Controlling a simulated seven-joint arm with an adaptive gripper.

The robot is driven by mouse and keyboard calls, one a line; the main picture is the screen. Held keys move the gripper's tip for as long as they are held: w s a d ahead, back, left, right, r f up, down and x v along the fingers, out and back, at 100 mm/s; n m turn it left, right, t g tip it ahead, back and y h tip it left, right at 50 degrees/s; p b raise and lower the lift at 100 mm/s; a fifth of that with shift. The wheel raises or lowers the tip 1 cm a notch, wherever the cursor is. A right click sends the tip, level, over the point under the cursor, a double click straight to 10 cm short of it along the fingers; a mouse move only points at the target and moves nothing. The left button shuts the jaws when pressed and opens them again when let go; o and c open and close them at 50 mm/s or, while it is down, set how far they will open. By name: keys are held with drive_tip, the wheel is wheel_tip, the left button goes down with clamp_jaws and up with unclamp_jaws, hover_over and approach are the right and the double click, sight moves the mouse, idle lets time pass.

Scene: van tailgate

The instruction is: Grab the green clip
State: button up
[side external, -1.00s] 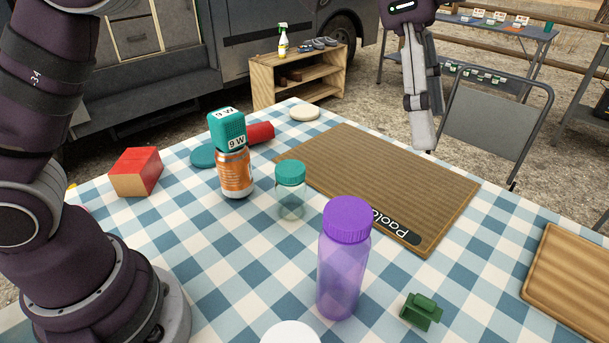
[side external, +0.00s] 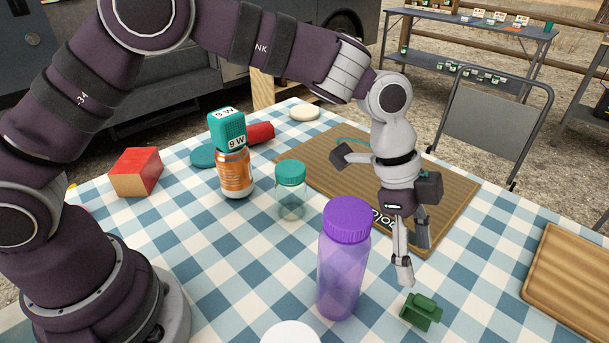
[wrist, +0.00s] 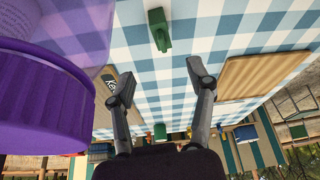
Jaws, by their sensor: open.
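The green clip (side external: 421,311) lies on the checked tablecloth near the front right, to the right of the purple bottle. In the wrist view the green clip (wrist: 158,30) lies beyond the fingertips, near the top middle. My gripper (side external: 412,262) points down above the cloth, above and slightly behind the clip and apart from it. In the wrist view my gripper (wrist: 160,83) has its two fingers spread, with nothing between them.
The tall purple bottle (side external: 343,262) stands close to the left of my gripper; its lid (wrist: 40,100) fills the wrist view's left side. A wooden board (side external: 575,280) lies at right, a brown mat (side external: 330,165) behind. A clear jar (side external: 290,195) and orange can (side external: 235,175) stand left.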

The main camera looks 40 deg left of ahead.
sight(419, 295)
drive_tip(key=x, duration=0.9)
drive_tip(key=shift+w+a+f, duration=0.1)
drive_tip(key=shift+a+f, duration=0.1)
drive_tip(key=shift+f, duration=0.1)
drive_tip(key=c, duration=0.9)
